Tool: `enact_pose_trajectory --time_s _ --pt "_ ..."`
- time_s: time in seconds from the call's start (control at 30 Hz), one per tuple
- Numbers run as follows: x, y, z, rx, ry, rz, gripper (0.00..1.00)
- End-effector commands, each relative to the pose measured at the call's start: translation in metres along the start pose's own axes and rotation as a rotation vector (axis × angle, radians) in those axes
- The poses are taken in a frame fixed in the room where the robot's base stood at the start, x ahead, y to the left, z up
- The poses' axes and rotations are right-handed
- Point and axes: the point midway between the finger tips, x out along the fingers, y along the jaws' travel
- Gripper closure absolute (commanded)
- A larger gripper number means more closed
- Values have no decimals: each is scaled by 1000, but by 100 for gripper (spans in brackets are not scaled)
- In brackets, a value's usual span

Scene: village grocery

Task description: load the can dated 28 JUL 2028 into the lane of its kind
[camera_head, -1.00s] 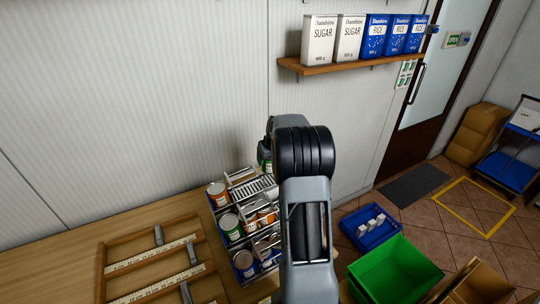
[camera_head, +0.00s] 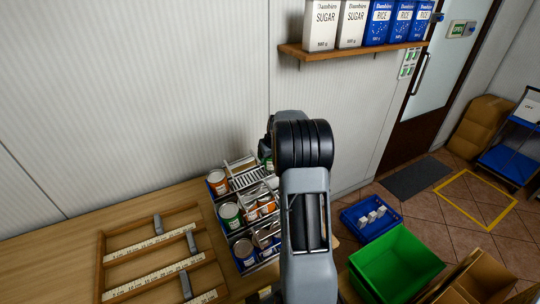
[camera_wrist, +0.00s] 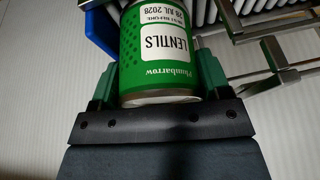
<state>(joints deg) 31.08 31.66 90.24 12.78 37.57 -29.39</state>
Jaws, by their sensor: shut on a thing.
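My gripper (camera_wrist: 158,80) is shut on a green lentils can (camera_wrist: 150,62), with green pads on both sides of it. The can's white label appears upside down in the wrist view and reads LENTILS and 28 JUL 2028. A wire-railed can rack (camera_head: 240,196) stands on the wooden counter in the head view; its metal rails (camera_wrist: 262,50) are close beside the can in the wrist view. Its lanes hold an orange-labelled can (camera_head: 217,182), a green can (camera_head: 231,215) and a blue-labelled can (camera_head: 244,252) at the left end. My arm hides most of the gripper in the head view.
A wooden divided tray (camera_head: 155,258) lies left of the rack. A shelf (camera_head: 340,50) with sugar and rice packs hangs on the wall above. A green crate (camera_head: 395,265) and a blue tray (camera_head: 368,220) stand right of my arm. The wall is close behind the rack.

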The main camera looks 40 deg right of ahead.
Motion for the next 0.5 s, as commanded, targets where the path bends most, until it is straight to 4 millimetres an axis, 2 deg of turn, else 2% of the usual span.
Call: enact_pose_trajectory --time_s 0.07,0.1,0.37,0.5 --pt "0 0 0 0 1 0 61" --pt "0 0 0 0 1 0 26" --pt "0 0 0 0 0 0 1" --pt "0 0 0 0 0 0 0"
